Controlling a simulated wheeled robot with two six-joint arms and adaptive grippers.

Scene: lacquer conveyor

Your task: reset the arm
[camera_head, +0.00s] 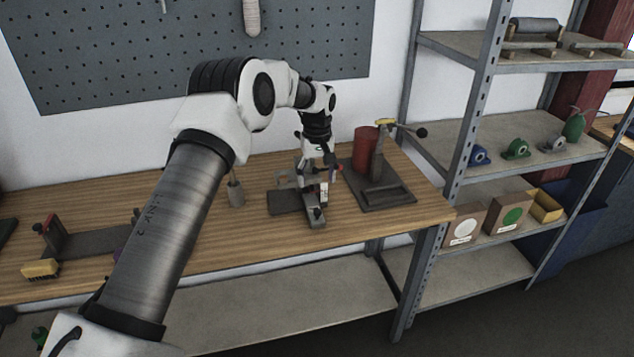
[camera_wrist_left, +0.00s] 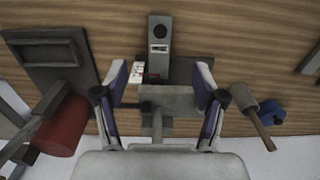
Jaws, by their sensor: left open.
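My left arm reaches in from the lower left over the wooden bench (camera_head: 240,258). My left gripper (camera_head: 322,183) points down over a small dark grey fixture (camera_head: 286,203). In the left wrist view the gripper (camera_wrist_left: 161,72) has its two purple-lined fingers spread wide. The grey fixture (camera_wrist_left: 160,55) shows between and beyond the fingers, with a grey block in the gap. A small white and red piece (camera_wrist_left: 138,70) lies beside the left finger. I cannot tell whether the fingers touch anything. My right gripper is in neither view.
A red cylinder (camera_head: 366,147) and a lever stand on a dark base plate (camera_head: 377,203) close right of the gripper. A grey-handled tool (camera_head: 236,192) stands to the left. A yellow brush (camera_head: 40,268) lies far left. A metal shelf (camera_head: 540,140) borders the bench's right end.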

